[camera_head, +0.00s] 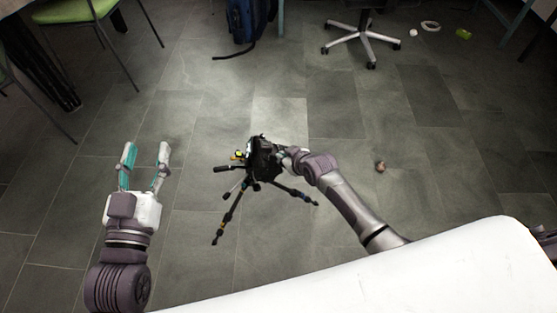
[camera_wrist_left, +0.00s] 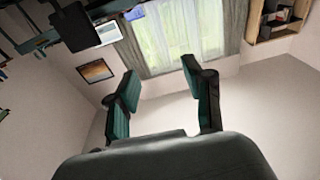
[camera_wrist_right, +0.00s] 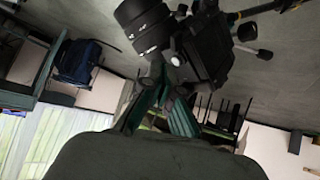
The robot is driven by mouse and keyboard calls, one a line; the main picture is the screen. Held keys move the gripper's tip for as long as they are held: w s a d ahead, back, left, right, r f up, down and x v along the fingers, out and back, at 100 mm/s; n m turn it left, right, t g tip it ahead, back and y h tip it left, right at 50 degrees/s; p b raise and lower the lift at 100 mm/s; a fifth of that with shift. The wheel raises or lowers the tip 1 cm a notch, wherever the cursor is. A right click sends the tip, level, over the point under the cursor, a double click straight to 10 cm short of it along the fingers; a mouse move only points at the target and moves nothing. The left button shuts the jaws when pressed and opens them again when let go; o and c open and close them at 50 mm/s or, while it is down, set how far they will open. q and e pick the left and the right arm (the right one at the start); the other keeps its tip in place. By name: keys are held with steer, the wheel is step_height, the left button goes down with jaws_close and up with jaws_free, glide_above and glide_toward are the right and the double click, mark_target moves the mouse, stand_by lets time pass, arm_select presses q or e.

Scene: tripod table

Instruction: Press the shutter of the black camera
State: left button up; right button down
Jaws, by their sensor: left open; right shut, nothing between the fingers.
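The black camera (camera_head: 262,158) sits on a tripod (camera_head: 228,212) with spread legs, in the middle of the head view. In the right wrist view the camera body (camera_wrist_right: 208,45) and its lens (camera_wrist_right: 143,25) fill the upper middle. My right gripper (camera_wrist_right: 164,76) is shut and empty, its fingertips right by the camera body. I cannot tell whether they touch it. The shutter button cannot be made out. In the head view my right gripper (camera_head: 287,156) is at the camera's right side, partly hidden. My left gripper (camera_head: 146,152) is open and empty, apart from the camera on the left.
A swivel chair base (camera_head: 364,42) and a blue backpack (camera_head: 243,20) are at the back. A green chair (camera_head: 75,12) stands at the far left. A small brown object (camera_head: 380,166) lies on the floor at right. The tiled floor between my left gripper and the tripod is clear.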

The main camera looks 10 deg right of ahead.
arm_select(q)
steer(key=shift+s+a+f+g+y+p, duration=0.15)
steer(key=shift+f+g, duration=0.25)
steer(key=shift+f, duration=0.35)
steer(key=shift+w+a+f+g+y+p, duration=0.15)
steer(key=shift+f+g, duration=0.25)
steer(key=shift+f, duration=0.3)
arm_select(e)
steer(key=shift+d+r, duration=0.15)
steer(key=shift+r, duration=0.15)
arm_select(q)
steer(key=shift+s+d, duration=0.1)
steer(key=s+a+f+g+y+p, duration=0.1)
steer(key=s+a+f+g+p, duration=0.1)
steer(key=s+f+g, duration=0.4)
steer(key=s+a+f+g+y+p, duration=0.2)
steer(key=s+a+f+g, duration=0.1)
steer(key=s+f+g, duration=0.3)
steer(key=shift+s+a+f+n, duration=0.25)
steer(key=shift+s+f+n, duration=0.2)
steer(key=shift+f, duration=0.35)
arm_select(e)
steer(key=shift+d+r, duration=0.4)
steer(key=shift+r, duration=0.35)
steer(key=shift+d+r, duration=0.35)
steer(key=shift+r, duration=0.4)
steer(key=shift+d+r, duration=0.4)
steer(key=shift+r, duration=0.35)
